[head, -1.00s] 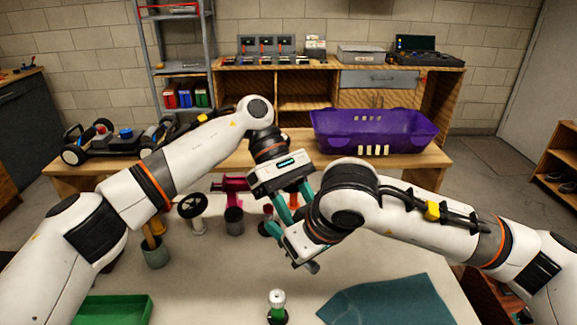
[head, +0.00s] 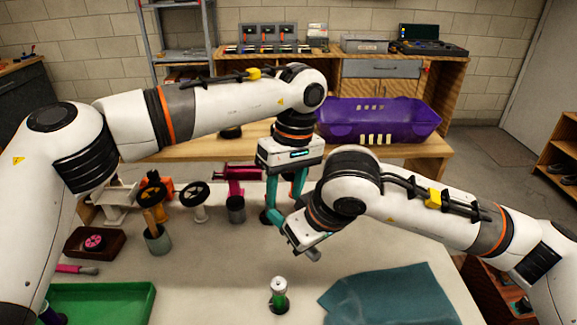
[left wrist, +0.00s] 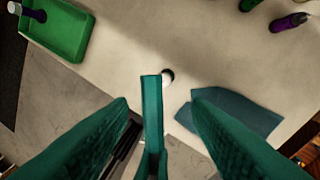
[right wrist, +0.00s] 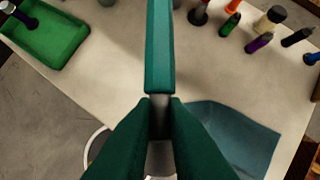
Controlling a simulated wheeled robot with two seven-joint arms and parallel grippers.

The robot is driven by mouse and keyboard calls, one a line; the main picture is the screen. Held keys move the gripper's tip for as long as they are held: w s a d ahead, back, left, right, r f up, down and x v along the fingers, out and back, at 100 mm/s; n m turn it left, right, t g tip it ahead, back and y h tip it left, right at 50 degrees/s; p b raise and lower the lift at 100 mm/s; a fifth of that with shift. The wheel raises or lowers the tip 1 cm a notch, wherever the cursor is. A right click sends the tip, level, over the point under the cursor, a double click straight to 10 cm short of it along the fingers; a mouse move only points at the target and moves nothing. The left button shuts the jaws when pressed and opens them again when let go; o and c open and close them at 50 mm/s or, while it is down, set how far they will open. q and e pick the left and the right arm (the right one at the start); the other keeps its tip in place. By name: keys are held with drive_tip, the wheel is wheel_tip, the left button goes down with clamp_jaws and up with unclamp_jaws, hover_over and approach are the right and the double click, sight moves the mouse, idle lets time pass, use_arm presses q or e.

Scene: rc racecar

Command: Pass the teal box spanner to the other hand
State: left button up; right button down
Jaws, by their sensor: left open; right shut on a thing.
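The teal box spanner (right wrist: 160,48) is a long straight teal bar, gripped at its near end by my right gripper (right wrist: 160,103) in the right wrist view. In the left wrist view the spanner (left wrist: 152,110) shows between the two spread fingers of my left gripper (left wrist: 160,100). I cannot tell whether they touch it. In the head view my left gripper (head: 286,196) is open and points down, just above and beside my right gripper (head: 277,216). There the teal fingers overlap the spanner and I cannot separate it clearly.
Below the grippers lie a pale table with a green tray (head: 60,288), a teal cloth (head: 385,297) and a green-and-white bottle (head: 279,292). Cups and wheeled parts stand toward the back left. A purple crate (head: 415,118) sits on the bench behind.

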sight(281, 215)
use_arm(q)
drive_tip(key=shift+s+a+f, duration=0.1)
drive_tip(key=shift+a+f, duration=0.05)
drive_tip(key=shift+f, duration=1.05)
drive_tip(key=shift+s+a+f, duration=0.1)
drive_tip(key=shift+a+f, duration=0.05)
drive_tip(key=shift+f, duration=1)
clamp_jaws()
use_arm(e)
drive_tip(key=c, duration=1.4)
unclamp_jaws()
